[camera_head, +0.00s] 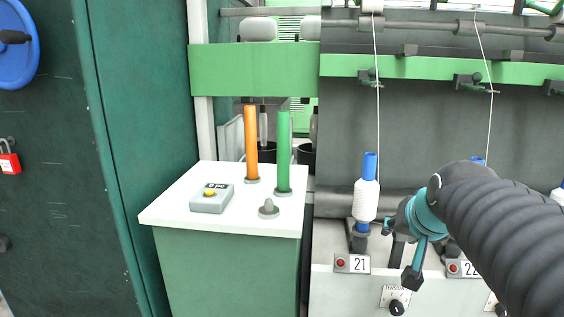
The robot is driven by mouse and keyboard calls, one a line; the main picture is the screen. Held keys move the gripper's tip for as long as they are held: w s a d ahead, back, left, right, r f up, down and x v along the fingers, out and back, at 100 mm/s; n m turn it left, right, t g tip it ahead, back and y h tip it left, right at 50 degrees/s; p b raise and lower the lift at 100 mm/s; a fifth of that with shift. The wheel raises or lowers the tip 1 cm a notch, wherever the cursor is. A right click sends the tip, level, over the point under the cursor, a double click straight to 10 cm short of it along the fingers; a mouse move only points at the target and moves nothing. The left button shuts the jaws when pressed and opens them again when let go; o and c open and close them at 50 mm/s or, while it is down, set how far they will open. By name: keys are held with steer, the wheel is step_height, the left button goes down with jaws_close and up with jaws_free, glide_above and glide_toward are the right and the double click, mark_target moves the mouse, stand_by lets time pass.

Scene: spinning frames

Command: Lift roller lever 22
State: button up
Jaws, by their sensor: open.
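The label of station 22 (466,268) is partly hidden by my arm. A white yarn above it runs up past a small black lever-like part (472,82) on the green rail; I take this for roller lever 22, but its label is not beside it. My gripper (404,258) is open and empty, low in front of the machine between labels 21 and 22. It is well below the lever and to its left. My dark ribbed arm covers most of spindle 22; only a blue tube top (479,160) shows.
A bobbin of white yarn (366,200) stands on spindle 21 close to the left of my gripper. A white-topped cabinet (170,210) with orange (251,142) and green (284,150) tubes stands at left. A green door (45,150) is further left.

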steer(key=s+a+f+n+g, duration=0.1)
steer(key=s+a+f+n, duration=0.1)
steer(key=s+f, duration=0.4)
steer(key=s+a+f+n+g+y, duration=0.1)
steer(key=s+a+f, duration=0.3)
steer(key=s, duration=0.6)
step_height(320, 180, down, 3)
steer(key=shift+a+r+n+g, duration=0.2)
steer(key=shift+n+g, duration=0.4)
steer(key=shift+g, duration=0.2)
